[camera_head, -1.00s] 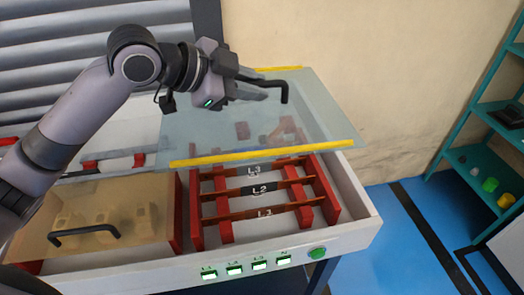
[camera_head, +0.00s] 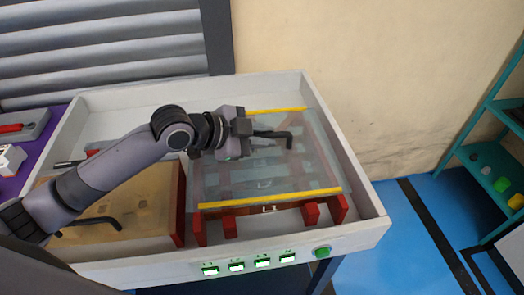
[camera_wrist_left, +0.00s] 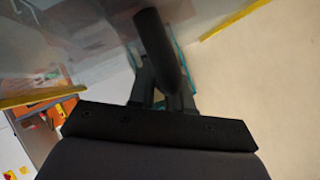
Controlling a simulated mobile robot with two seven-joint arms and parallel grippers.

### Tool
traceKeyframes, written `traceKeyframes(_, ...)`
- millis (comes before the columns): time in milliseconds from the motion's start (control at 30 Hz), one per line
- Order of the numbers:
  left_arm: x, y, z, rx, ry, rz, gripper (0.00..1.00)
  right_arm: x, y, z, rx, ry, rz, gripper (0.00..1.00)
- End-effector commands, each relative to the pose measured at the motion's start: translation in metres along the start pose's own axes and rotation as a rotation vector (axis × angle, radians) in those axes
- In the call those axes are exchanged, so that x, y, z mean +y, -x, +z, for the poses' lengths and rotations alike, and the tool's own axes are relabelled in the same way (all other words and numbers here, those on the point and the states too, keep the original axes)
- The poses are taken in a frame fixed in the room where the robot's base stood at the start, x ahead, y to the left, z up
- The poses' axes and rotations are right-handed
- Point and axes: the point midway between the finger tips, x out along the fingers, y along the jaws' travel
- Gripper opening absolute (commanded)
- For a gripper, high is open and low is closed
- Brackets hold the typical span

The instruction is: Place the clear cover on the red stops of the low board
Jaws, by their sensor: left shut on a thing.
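The clear cover (camera_head: 310,165) is a see-through sheet with yellow strips along two edges and a black handle (camera_head: 289,142). In the head view it lies over the red-framed board on the right side of the white tray, close to the red stops (camera_head: 312,213). I cannot tell whether it touches them. My left gripper (camera_head: 252,138) is shut on the cover's handle. In the left wrist view the dark handle (camera_wrist_left: 160,50) stands between the fingers, with the yellow strips at either side. My right gripper is not in view.
A tan cover with a black handle (camera_head: 92,222) lies on the left half of the tray. The white tray wall (camera_head: 372,232) has a green button (camera_head: 322,252) and several green-lit switches in front. A teal shelf (camera_head: 480,170) stands at the far right.

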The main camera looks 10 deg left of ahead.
Motion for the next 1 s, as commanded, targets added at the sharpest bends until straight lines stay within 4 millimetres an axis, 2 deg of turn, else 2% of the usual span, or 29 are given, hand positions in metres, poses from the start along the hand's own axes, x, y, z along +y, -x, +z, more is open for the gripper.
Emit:
traceKeyframes(167,0.005,-0.005,0.007,0.003,0.001,-0.003,0.00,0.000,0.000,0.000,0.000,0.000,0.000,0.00)
traceKeyframes(400,0.023,-0.022,0.030,0.002,0.001,-0.002,0.00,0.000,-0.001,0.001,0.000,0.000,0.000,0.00)
traceKeyframes(767,0.025,-0.024,0.033,0.003,-0.001,-0.003,0.00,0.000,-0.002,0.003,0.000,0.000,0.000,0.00)
traceKeyframes(800,0.026,-0.024,0.034,0.000,0.000,0.000,0.32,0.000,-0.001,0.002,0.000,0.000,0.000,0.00)
traceKeyframes(833,0.026,-0.024,0.034,0.000,0.000,0.000,0.41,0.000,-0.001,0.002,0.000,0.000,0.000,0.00)
traceKeyframes(867,0.026,-0.024,0.034,0.000,0.000,0.000,0.44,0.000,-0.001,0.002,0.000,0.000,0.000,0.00)
traceKeyframes(1000,0.025,-0.024,0.034,0.000,0.000,0.000,0.44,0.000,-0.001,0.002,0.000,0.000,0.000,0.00)
